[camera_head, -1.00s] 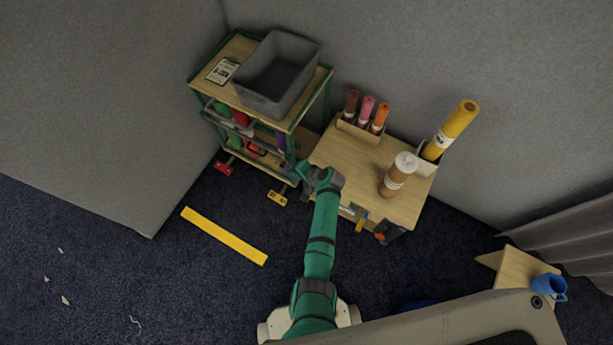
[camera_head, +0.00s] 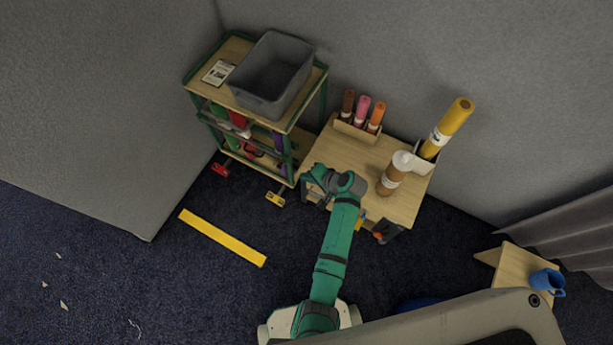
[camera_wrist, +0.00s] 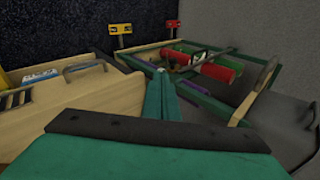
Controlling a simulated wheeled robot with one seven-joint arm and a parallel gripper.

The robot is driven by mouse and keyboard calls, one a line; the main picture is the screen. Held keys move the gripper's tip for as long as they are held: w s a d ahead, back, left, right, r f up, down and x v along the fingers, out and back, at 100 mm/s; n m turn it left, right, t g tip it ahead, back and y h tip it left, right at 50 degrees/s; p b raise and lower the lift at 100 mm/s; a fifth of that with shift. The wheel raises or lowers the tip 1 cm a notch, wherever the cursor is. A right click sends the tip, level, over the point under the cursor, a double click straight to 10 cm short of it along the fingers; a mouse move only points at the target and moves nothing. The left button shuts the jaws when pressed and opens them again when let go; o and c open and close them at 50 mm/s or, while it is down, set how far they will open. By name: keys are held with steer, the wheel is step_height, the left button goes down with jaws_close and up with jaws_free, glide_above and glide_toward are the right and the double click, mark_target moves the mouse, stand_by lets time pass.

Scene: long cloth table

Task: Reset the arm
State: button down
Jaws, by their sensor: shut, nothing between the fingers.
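My green arm reaches up from the bottom of the head view and is bent at its dark joint, over the front left part of the wooden table (camera_head: 345,155). My gripper (camera_wrist: 160,82) shows in the wrist view as green fingers meeting at their tips. It is shut and empty. In the head view the fingers are too small and partly hidden to make out. In the wrist view the shelf cart with red rolls (camera_wrist: 216,70) lies beyond and right of the fingertips. I cannot tell whether the fingers touch anything.
A shelf cart (camera_head: 222,48) with a grey bin (camera_head: 270,72) stands left of the table. Several cloth rolls stand on the table, including a tall yellow one (camera_head: 447,128) and a brown one (camera_head: 396,174). A yellow strip (camera_head: 222,237) lies on open floor. A blue mug (camera_head: 546,283) is at right.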

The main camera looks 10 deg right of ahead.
stand_by(0.3)
steer(key=s+a+n+t+h, duration=0.25)
steer(key=s+h, duration=0.35)
steer(key=s, duration=1.3)
steer(key=s+a+r+n+t, duration=0.2)
steer(key=s+r, duration=0.2)
steer(key=r, duration=0.5)
steer(key=s+a+r+n+t, duration=0.2)
steer(key=s+r, duration=0.3)
steer(key=r, duration=0.5)
steer(key=s+a+r+n+t, duration=0.2)
steer(key=s+a+r+n, duration=0.1)
steer(key=r, duration=0.7)
steer(key=shift+s+y, duration=0.3)
steer(key=shift+s, duration=0.5)
steer(key=shift+n+t, duration=0.25)
